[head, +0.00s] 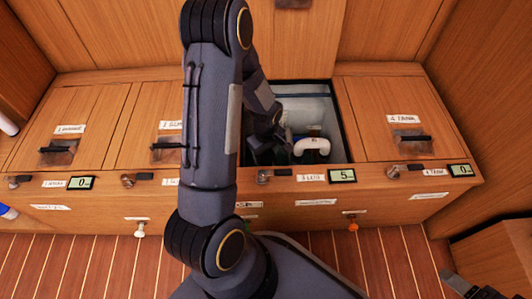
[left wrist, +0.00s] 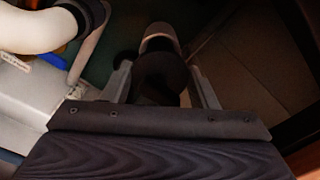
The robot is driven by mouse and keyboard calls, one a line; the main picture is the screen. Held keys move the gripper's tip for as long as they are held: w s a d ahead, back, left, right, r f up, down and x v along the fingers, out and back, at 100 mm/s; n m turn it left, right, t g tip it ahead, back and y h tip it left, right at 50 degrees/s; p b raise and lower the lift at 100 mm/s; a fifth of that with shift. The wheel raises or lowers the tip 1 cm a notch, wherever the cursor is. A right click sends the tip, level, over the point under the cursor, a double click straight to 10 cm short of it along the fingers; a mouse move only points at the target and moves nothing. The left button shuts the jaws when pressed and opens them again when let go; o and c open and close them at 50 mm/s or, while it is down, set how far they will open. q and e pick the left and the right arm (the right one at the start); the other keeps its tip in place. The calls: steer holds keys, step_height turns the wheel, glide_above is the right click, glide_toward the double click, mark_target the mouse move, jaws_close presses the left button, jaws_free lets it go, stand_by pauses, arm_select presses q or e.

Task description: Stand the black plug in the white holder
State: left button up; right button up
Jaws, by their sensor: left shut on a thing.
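My left gripper (left wrist: 160,85) is down inside the open locker bin and shut on a dark rounded thing, which looks like the black plug (left wrist: 162,72). A paler band shows at its far end in the left wrist view. In the head view my left gripper (head: 268,150) is dark against the bin, and the plug is hard to make out there. A thick white curved piece (head: 312,146) lies just right of the gripper; its black collar shows in the left wrist view (left wrist: 88,12). I cannot pick out the white holder with certainty.
A blue item (left wrist: 52,60) lies below the white piece. A dark part, apparently my right gripper (head: 466,285), shows at the lower right edge.

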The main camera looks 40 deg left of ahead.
arm_select(q)
steer(key=shift+f, duration=0.45)
stand_by(0.4)
steer(key=o, duration=1.5)
steer(key=shift+o, duration=0.2)
steer(key=shift+r, duration=0.2)
steer(key=shift+r+p, duration=2.7)
steer(key=shift+r, duration=0.65)
steer(key=shift+r, duration=0.1)
